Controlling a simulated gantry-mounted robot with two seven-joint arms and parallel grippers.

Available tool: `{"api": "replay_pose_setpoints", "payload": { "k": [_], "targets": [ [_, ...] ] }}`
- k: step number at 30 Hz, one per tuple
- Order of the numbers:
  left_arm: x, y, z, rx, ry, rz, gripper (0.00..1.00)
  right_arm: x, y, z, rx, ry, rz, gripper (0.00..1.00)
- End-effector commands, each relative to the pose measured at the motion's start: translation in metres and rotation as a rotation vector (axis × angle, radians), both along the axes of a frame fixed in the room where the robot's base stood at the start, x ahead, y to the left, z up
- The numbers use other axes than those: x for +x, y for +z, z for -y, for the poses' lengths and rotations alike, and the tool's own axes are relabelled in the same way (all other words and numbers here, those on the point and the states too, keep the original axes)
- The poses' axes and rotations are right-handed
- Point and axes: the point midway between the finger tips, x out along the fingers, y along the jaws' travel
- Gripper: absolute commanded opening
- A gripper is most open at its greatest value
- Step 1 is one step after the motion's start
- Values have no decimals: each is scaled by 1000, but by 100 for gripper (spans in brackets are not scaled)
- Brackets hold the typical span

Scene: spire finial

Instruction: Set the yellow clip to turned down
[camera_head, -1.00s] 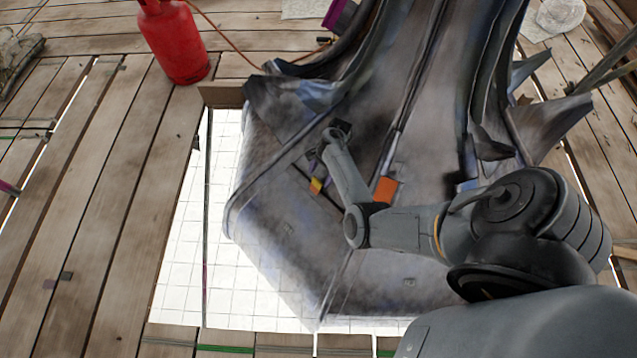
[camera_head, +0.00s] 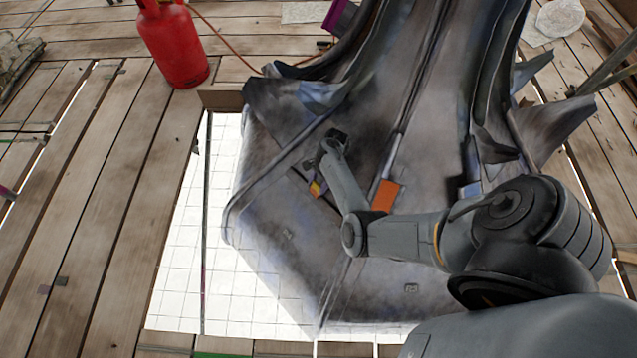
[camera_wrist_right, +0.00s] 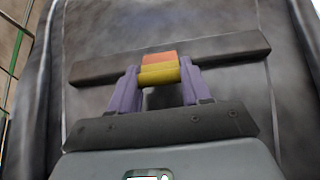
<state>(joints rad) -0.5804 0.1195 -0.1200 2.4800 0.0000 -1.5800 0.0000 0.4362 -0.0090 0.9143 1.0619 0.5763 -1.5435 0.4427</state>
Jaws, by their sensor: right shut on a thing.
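The yellow clip (camera_wrist_right: 160,74) shows in the right wrist view between the two purple fingers of my right gripper (camera_wrist_right: 158,82). The fingers are shut on it. An orange-red part (camera_wrist_right: 160,57) lies just above the yellow in that view, against a dark bar (camera_wrist_right: 225,46) on the grey metal. In the head view the clip (camera_head: 316,188) is a small yellow and orange patch beside my right gripper (camera_head: 313,178), on the left side of the spire (camera_head: 290,240). My forearm and wrist partly cover that area. My left gripper is not in view.
A separate orange patch (camera_head: 384,195) is on the spire right of my wrist. A red gas cylinder (camera_head: 172,45) stands on the planks at the upper left. Fin-like metal pieces (camera_head: 550,125) stick out at the right.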

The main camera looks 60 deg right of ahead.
Motion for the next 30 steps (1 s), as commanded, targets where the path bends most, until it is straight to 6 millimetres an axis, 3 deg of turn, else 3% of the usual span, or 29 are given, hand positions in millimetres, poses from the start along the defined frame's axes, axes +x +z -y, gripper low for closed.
{"api": "replay_pose_setpoints", "payload": {
  "k": [20, 21, 25, 30],
  "targets": [
    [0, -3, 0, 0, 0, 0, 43, -2, -5, 7, 118, -1, 34, 17],
    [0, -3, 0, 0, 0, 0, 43, -2, -5, 7, 118, -1, 34, 54],
    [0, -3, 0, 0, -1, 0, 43, -2, -5, 7, 118, 0, 34, 73],
    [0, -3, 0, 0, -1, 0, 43, -2, -4, 7, 119, 0, 34, 73]
  ]
}}
